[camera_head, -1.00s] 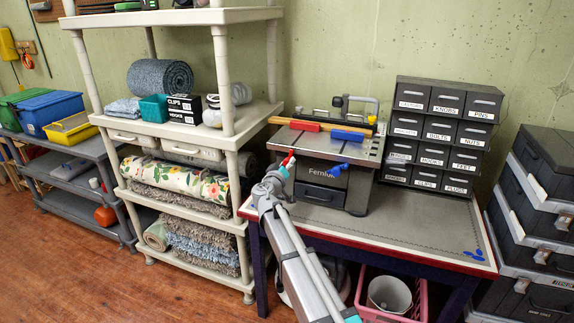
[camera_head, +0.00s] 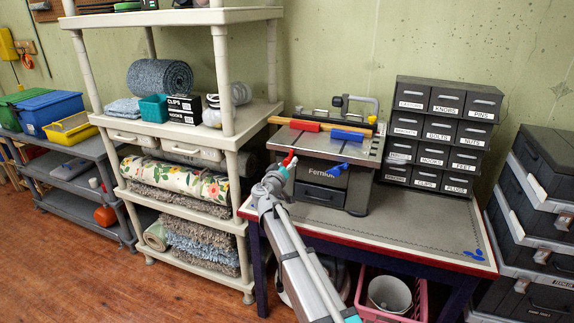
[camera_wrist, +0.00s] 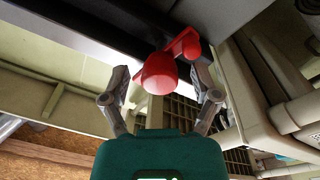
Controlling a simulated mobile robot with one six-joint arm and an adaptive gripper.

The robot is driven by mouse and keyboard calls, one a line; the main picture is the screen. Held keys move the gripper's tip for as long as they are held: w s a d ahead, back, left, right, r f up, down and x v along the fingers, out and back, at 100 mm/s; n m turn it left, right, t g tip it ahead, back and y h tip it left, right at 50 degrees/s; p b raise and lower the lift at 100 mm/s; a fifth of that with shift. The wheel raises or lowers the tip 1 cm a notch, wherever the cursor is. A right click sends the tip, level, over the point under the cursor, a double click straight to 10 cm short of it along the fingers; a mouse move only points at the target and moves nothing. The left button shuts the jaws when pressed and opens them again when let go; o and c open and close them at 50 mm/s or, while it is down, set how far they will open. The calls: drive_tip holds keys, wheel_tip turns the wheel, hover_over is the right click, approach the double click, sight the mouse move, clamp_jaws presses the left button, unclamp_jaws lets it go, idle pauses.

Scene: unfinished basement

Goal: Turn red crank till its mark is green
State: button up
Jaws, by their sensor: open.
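The red crank (camera_head: 289,159) is at the front left of the grey bench machine on the workbench. In the wrist view its rounded red knob (camera_wrist: 160,74) lies between my two fingers, with a red arm leading up and right to a dark bar. My gripper (camera_wrist: 161,88) is open, one finger on each side of the knob, with gaps visible. In the head view my gripper (camera_head: 275,178) is just below the crank, partly overlapping it. The crank's mark cannot be made out in either view.
A blue crank (camera_head: 338,168) sits on the machine's front, to the right. A labelled drawer cabinet (camera_head: 435,130) stands on the bench's right. A cream shelf (camera_head: 231,142) stands close at left. The bench top right of the machine (camera_head: 420,230) is clear.

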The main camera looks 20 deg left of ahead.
drive_tip(key=shift+n, duration=0.4)
drive_tip(key=n, duration=0.4)
drive_tip(key=n+y, duration=0.1)
drive_tip(key=n, duration=0.4)
drive_tip(key=shift+n, duration=0.3)
drive_tip(key=n, duration=0.5)
drive_tip(key=shift+p, duration=0.4)
drive_tip(key=n, duration=0.5)
drive_tip(key=shift+r+g+p, duration=0.1)
drive_tip(key=shift+g+p, duration=0.2)
drive_tip(key=shift+g, duration=0.1)
drive_tip(key=s, duration=1.4)
drive_tip(key=shift+n, duration=0.3)
drive_tip(key=shift+w, duration=0.1)
drive_tip(key=n, duration=1)
drive_tip(key=shift+w+a, duration=0.2)
drive_tip(key=shift+w, duration=0.1)
